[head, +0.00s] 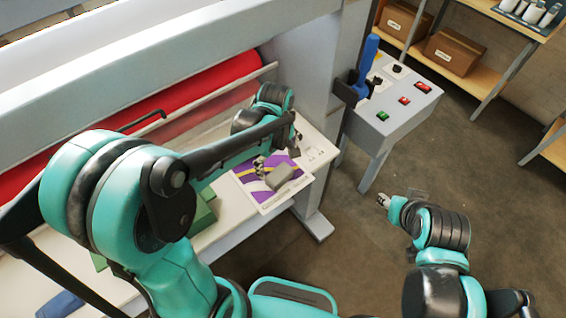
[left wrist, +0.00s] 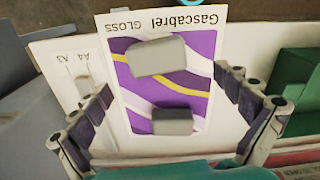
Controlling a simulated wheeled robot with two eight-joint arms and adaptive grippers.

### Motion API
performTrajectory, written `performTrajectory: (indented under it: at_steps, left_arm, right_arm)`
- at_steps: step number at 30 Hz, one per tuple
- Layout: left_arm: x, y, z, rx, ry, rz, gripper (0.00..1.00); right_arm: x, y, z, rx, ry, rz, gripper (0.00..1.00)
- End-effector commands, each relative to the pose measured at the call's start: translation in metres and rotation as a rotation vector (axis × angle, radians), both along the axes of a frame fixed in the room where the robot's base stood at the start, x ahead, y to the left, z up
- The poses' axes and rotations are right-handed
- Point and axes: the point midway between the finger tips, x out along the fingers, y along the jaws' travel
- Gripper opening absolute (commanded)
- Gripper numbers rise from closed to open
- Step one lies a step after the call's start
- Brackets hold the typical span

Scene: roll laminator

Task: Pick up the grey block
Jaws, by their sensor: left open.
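A light grey block (head: 280,177) lies on a purple, white and yellow printed sheet (head: 262,202) on the machine's table. In the left wrist view this block (left wrist: 157,56) lies near the sheet's "Gascabrel GLOSS" lettering. A second, smaller grey block with a dark face (left wrist: 172,121) lies lower on the sheet (left wrist: 120,83) in that view. My left gripper (head: 278,155) is above the sheet. Its fingers (left wrist: 163,85) are spread apart with nothing between them. My right gripper (head: 384,200) is off to the right, over the floor; its jaws are too small to read.
A red roll (head: 215,85) runs behind the table. A control box (head: 390,120) with buttons and a blue-handled tool (head: 368,60) stands at right. A green object (head: 203,215) lies left of the sheet. Shelves with cardboard boxes (head: 452,53) are at the back right.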

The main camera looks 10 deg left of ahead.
Motion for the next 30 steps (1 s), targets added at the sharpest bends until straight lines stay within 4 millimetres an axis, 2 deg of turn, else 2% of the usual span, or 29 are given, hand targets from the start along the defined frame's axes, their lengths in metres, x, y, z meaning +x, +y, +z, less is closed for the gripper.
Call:
performTrajectory:
  at_steps: [15, 24, 26, 30]
  left_arm:
    - [0.006, -0.004, -0.069, 0.0, 0.0, 0.0, 1.0]
    - [0.006, -0.004, -0.074, 0.0, 0.0, 0.0, 1.0]
    - [0.006, -0.004, -0.074, 0.0, 0.0, 0.0, 0.87]
    - [0.006, -0.004, -0.074, 0.0, 0.0, -0.001, 0.5]
  right_arm:
    - [0.0, 0.0, -0.014, 0.0, 0.0, 0.0, 0.4]
    - [0.0, 0.0, -0.014, 0.0, 0.0, 0.0, 0.4]
    - [0.0, 0.0, -0.014, 0.0, 0.0, 0.0, 0.4]
    - [0.0, 0.0, -0.014, 0.0, 0.0, 0.0, 0.4]
